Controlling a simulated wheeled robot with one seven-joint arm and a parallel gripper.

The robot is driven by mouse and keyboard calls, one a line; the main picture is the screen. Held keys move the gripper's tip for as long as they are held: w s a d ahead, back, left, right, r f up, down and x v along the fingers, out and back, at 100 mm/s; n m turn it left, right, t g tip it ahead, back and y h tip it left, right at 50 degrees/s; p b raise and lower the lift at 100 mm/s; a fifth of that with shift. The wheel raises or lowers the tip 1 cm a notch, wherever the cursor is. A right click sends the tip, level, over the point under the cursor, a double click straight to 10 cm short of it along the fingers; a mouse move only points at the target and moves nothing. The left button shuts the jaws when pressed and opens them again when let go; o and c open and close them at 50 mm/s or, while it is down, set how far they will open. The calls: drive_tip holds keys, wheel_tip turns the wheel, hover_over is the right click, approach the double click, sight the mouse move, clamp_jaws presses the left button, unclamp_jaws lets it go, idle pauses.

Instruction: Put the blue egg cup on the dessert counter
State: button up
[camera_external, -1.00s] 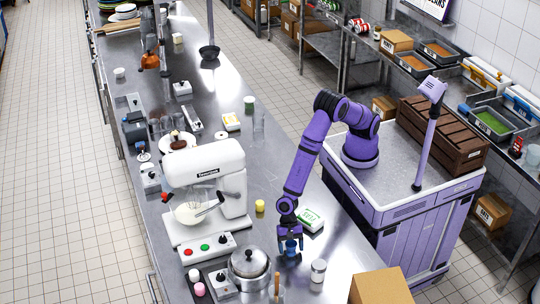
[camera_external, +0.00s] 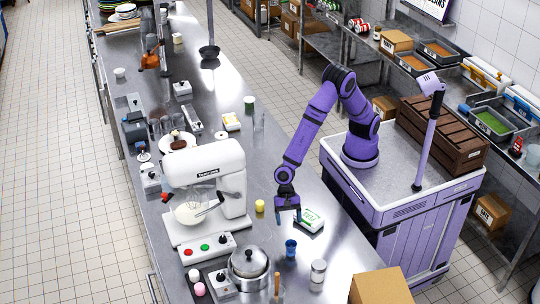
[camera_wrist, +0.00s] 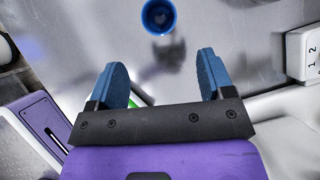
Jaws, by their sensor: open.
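The blue egg cup (camera_external: 290,248) stands upright on the steel counter (camera_external: 262,185), right of the pot. It also shows at the top of the wrist view (camera_wrist: 158,17), seen from above, beyond my fingertips. My gripper (camera_external: 288,219) is open and empty, raised above the counter and apart from the cup. In the wrist view its two blue fingers (camera_wrist: 166,82) are spread wide with nothing between them. I cannot tell which part of the counter is the dessert counter.
A white and green carton (camera_external: 310,220) lies right of my gripper. A lidded pot (camera_external: 249,263), a jar (camera_external: 318,270) and a cardboard box (camera_external: 380,287) stand around the cup. A white stand mixer (camera_external: 215,185) and a yellow cup (camera_external: 260,206) are to the left.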

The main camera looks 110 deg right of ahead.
drive_tip(key=w+d+r+m+t, duration=0.2)
drive_tip(key=d+r+m+t, duration=0.1)
drive_tip(key=d+r+m, duration=0.3)
drive_tip(key=w+d+r+m+t, duration=0.25)
drive_tip(key=r+m, duration=0.25)
drive_tip(key=r, duration=0.4)
drive_tip(key=s+d+r+m+t+h, duration=0.4)
drive_tip(key=s+d+r+m+h, duration=0.1)
drive_tip(key=d+r+m, duration=0.75)
drive_tip(key=s+d+r+m+g+h, duration=0.1)
drive_tip(key=s+d+m+h, duration=0.1)
drive_tip(key=s+d+m, duration=0.5)
drive_tip(key=s+d+r+m+g+h, duration=0.1)
drive_tip(key=s+d+r+m, duration=0.1)
drive_tip(key=s+d+m, duration=0.55)
drive_tip(key=s+a+f+m+g+y, duration=0.1)
drive_tip(key=s+a+m, duration=0.1)
drive_tip(key=s+m, duration=0.4)
drive_tip(key=s+a+f+m+g+y, duration=0.1)
drive_tip(key=s+a+f+m+g, duration=0.1)
drive_tip(key=s+m, duration=0.5)
drive_tip(key=s, duration=0.5)
drive_tip(key=shift+s+m, duration=0.15)
drive_tip(key=shift+m, duration=0.15)
